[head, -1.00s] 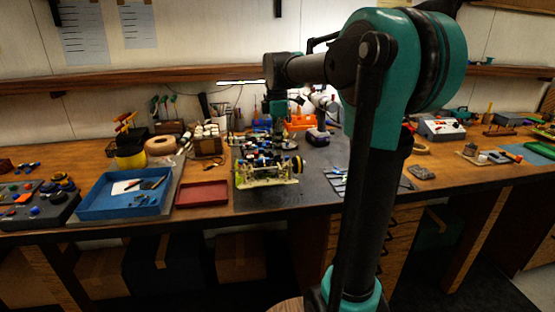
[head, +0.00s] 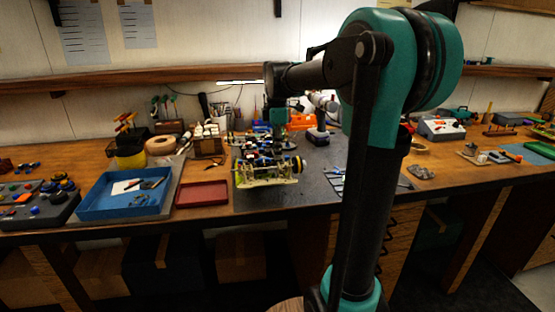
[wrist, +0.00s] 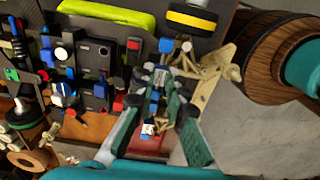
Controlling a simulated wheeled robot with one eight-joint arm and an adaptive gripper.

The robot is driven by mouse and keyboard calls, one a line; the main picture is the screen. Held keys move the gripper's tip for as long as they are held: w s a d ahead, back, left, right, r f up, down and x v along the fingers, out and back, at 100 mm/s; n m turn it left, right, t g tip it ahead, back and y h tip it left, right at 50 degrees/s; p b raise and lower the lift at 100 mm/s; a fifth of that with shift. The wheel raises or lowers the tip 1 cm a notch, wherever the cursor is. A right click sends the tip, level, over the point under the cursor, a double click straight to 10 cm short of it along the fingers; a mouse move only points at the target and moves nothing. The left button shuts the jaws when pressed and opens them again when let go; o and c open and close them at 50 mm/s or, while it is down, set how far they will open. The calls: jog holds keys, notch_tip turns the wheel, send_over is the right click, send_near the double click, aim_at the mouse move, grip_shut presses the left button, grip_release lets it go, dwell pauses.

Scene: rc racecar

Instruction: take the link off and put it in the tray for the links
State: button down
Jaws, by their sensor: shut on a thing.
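The RC racecar (head: 268,168) stands on the dark mat (head: 285,202), with a pale frame, blue parts and a yellow-ringed wheel. My gripper (head: 278,122) is down over the car's far part in the head view; its fingers are not clear there. In the wrist view my gripper (wrist: 157,93) has its two dark green fingers close together over the car, shut on a small part among blue and white pieces. I take that part to be the link, but its outline is largely hidden. The red tray (head: 202,194) is empty, left of the mat.
A blue tray (head: 92,207) holding tools lies farther left, beside a dark box of coloured parts (head: 40,208). Small tools lie right of the car.

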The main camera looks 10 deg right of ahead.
jog(key=shift+r, duration=0.65)
dwell(0.4)
jog(key=shift+r, duration=1.95)
